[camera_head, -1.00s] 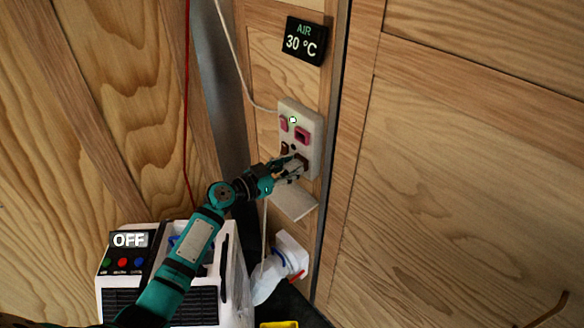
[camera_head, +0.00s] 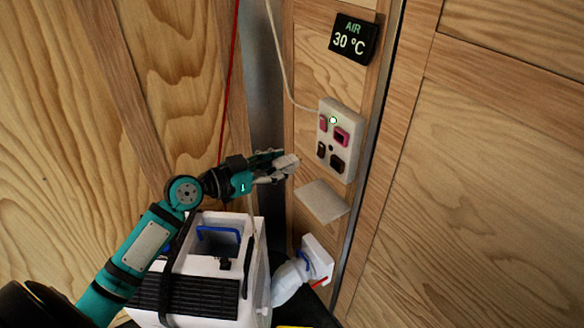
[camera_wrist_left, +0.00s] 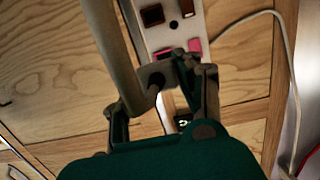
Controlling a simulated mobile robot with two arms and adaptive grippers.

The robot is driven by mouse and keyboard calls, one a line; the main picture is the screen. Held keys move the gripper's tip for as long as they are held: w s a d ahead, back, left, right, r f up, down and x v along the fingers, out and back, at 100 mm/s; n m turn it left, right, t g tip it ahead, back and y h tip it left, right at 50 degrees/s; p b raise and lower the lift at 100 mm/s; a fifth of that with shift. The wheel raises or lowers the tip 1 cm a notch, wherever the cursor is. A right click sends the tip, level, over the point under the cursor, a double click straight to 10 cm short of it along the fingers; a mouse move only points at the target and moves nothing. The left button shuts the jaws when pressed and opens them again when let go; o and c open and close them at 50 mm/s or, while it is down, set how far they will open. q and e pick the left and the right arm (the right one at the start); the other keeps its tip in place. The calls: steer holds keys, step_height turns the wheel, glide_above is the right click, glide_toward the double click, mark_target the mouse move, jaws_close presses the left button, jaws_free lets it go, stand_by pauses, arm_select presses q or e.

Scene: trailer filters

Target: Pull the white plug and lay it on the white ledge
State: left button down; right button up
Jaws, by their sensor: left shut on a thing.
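My left gripper (camera_head: 276,165) is shut on the white plug (camera_head: 290,161) and holds it just left of the white socket panel (camera_head: 352,121), apart from it. In the left wrist view the pale plug (camera_wrist_left: 154,74) sits between the fingers, with a thick cable running from it across the picture. The fingers hide part of the plug. The panel's lower dark socket (camera_head: 337,163) is uncovered. The white ledge (camera_head: 322,202) is bare, below the panel and lower right of the plug. My right gripper is not in view.
A white portable unit (camera_head: 205,263) with a blue handle stands below my left arm. A white wall fitting with a hose (camera_head: 315,262) is under the ledge. A display reading 30 °C (camera_head: 353,39) hangs above the panel. A red cord (camera_head: 229,85) hangs at the left.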

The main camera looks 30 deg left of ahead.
arm_select(q)
steer(key=shift+s+a+r, duration=0.1)
stand_by(0.3)
steer(key=shift+s+a+f, duration=0.1)
steer(key=shift+s+f, duration=0.1)
steer(key=shift+s+a+f+b, duration=0.1)
steer(key=shift+s+a+b, duration=0.45)
steer(key=shift+s+b, duration=0.4)
steer(key=shift+s+a+b, duration=0.35)
steer(key=shift+s+b, duration=0.05)
steer(key=shift+s, duration=0.15)
